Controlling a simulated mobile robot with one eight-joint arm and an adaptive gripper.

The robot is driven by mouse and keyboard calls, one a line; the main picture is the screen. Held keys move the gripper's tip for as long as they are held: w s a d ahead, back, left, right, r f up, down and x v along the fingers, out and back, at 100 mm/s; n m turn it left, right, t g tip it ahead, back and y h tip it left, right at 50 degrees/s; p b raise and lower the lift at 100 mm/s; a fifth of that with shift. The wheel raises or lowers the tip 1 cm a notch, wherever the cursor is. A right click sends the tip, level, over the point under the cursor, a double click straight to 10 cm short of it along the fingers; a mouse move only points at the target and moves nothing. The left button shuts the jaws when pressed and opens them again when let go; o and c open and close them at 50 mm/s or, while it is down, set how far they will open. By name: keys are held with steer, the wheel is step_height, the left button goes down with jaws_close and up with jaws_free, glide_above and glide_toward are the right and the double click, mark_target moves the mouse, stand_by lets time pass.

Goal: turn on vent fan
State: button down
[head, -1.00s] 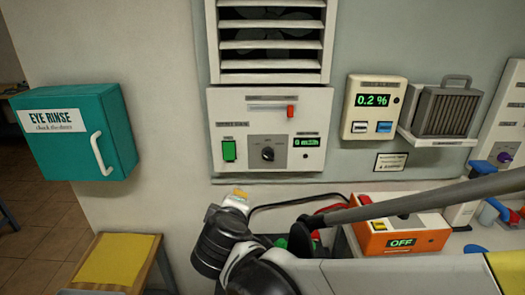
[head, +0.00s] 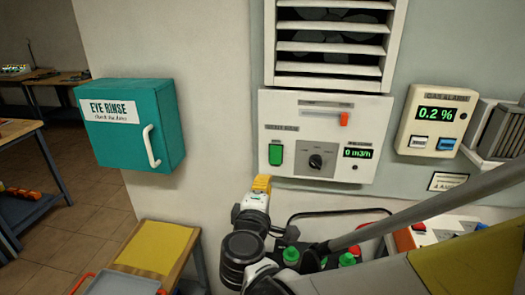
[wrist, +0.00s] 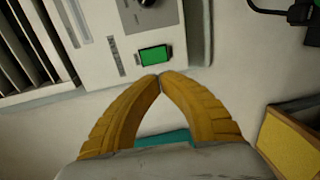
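The vent fan panel (head: 326,136) is a white box on the wall below the louvred vent (head: 335,45). It has a green rocker switch (head: 275,154), a dark rotary knob (head: 316,161), an orange-tipped slider (head: 344,119) and a display (head: 358,153) that reads 0 m3/h. My gripper (head: 262,184) is just below the panel's lower left corner. In the wrist view, the yellow fingers of my gripper (wrist: 160,77) meet at the tips, with nothing between them. The tips appear close to the green switch (wrist: 155,55); whether they touch it cannot be told.
A teal eye rinse box (head: 128,125) hangs on the wall at left. A gas alarm (head: 435,120) reading 0.2 % is right of the panel. A wooden table with a yellow mat (head: 158,247) stands below. Green-capped bottles (head: 291,256) are beside my arm.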

mark_target(273, 160)
steer(key=b+x, duration=0.3)
steer(key=x, duration=0.8)
steer(key=shift+w+d+f, duration=0.1)
steer(key=shift+w+f, duration=0.05)
steer(key=shift+w, duration=0.1)
steer(key=shift+w+d, duration=0.1)
steer(key=shift+w, duration=0.6)
